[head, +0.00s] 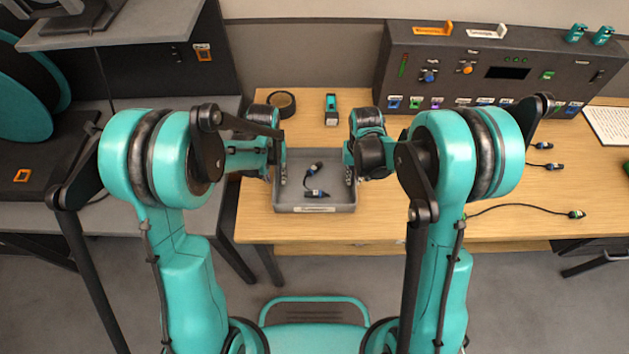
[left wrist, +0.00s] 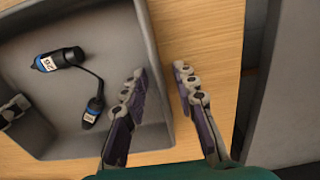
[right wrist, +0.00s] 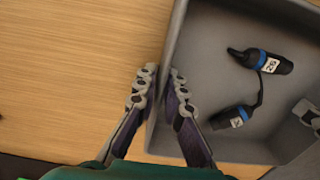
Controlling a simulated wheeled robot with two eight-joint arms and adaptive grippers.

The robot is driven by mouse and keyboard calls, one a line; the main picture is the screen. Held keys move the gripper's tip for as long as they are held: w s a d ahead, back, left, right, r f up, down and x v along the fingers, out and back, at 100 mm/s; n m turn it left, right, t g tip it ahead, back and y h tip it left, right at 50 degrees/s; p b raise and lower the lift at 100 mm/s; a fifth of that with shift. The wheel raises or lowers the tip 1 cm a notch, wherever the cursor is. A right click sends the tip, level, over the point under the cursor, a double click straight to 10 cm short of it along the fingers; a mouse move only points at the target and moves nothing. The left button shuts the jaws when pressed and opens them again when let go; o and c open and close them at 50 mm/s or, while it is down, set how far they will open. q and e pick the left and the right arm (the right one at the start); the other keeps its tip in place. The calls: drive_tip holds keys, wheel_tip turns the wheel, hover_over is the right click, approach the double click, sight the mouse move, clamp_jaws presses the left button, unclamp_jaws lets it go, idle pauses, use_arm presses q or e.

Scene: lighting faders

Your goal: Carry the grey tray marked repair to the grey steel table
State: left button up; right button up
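The grey tray (head: 345,208) sits on the wooden table, with a small front label too small to read. It holds a short black cable (left wrist: 62,58) with blue-banded connector ends. My left gripper (left wrist: 160,88) is open, one finger inside and one outside the tray's left wall, with gaps beside it. My right gripper (right wrist: 161,84) straddles the right wall, its fingers close together and seemingly pressed on it. In the head view, my left gripper (head: 281,180) and right gripper (head: 349,178) are at opposite sides of the tray. The grey table (head: 95,219) stands to the left.
The wooden table (head: 400,215) has a dark fader console (head: 480,65) at the back. A tape roll (head: 283,103) and a small teal-and-black item (head: 331,109) lie behind the tray. Loose cables (head: 520,206) lie at right. A gap separates the two tables. A black box with a teal reel stands on the grey table.

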use_arm(q)
drive_tip(key=shift+f, duration=0.2)
use_arm(e)
drive_tip(key=shift+f, duration=0.2)
use_arm(q)
clamp_jaws()
use_arm(e)
clamp_jaws()
use_arm(q)
drive_tip(key=shift+r, duration=0.1)
use_arm(e)
drive_tip(key=shift+r, duration=0.1)
